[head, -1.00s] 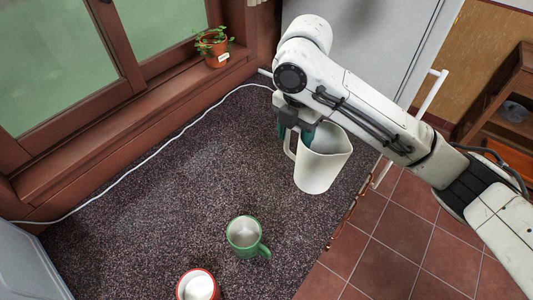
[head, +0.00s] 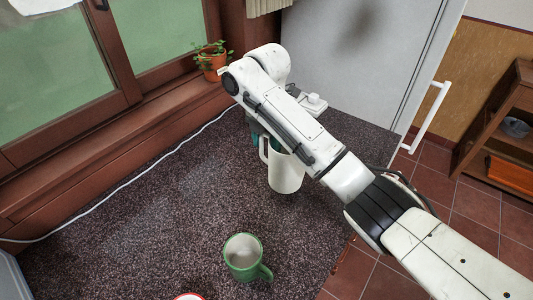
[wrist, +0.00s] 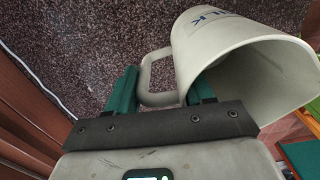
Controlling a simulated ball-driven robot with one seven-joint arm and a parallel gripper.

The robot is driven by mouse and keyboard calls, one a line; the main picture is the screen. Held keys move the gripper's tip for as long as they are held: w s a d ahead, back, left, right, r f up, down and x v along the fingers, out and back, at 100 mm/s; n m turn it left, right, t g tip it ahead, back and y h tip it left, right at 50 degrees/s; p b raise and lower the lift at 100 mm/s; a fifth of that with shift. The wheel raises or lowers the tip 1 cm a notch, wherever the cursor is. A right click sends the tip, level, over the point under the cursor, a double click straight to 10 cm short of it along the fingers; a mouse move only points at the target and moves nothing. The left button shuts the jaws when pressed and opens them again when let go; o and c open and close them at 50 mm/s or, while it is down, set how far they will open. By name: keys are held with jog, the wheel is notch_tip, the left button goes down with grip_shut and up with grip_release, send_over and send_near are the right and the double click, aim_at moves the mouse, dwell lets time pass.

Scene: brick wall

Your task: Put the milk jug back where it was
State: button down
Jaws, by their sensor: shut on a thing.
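The milk jug (head: 286,174) is a cream-white jug with a side handle. It looks upright over the dark speckled counter (head: 150,215), towards the white fridge-like panel. I cannot tell whether its base touches the counter. My gripper (wrist: 163,92) has green fingers on either side of the handle in the wrist view and is shut on it. The jug (wrist: 235,62) shows its open mouth and part of its lettering there. In the head view my arm hides the jug's top and most of the gripper.
A green mug (head: 243,257) stands at the front of the counter, with a red-rimmed cup (head: 189,296) cut off below it. A potted plant (head: 211,64) sits on the windowsill. A white cable (head: 130,183) runs along the sill side. The left-middle counter is clear.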

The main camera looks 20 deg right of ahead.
aim_at(266, 159)
jog(key=shift+w+f+p, duration=0.15)
jog(key=shift+f+p, duration=0.4)
jog(key=shift+f, duration=1.2)
jog(key=shift+c, duration=2.2)
grip_release()
jog(key=shift+f, duration=0.1)
notch_tip(266, 159, up, 12)
jog(key=shift+r+p, duration=0.2)
jog(key=shift+p, duration=0.55)
